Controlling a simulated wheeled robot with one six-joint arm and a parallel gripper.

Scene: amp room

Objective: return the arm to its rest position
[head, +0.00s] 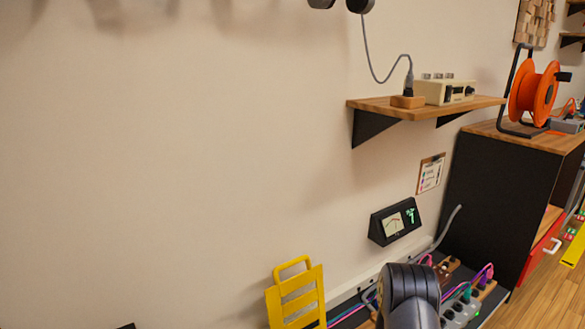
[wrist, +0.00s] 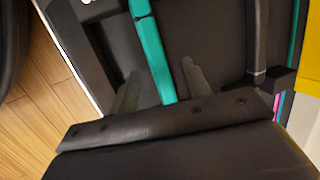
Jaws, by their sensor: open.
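My gripper (wrist: 160,70) shows in the wrist view. Its two grey fingers are apart, one on each side of a teal strip-like thing (wrist: 150,45). I cannot tell from this view how far the strip is from the fingers, and no grip on it shows. In the head view a dark rounded link of my arm (head: 409,295) rises at the bottom, right of centre. My gripper is not seen in the head view.
A wooden shelf (head: 375,105) with a beige device (head: 444,92) juts from the wall. Below are a dark meter (head: 395,222), a yellow slatted frame (head: 297,297) and a grey power strip (head: 460,312). A black cabinet (head: 500,190) stands right. The left wall is bare.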

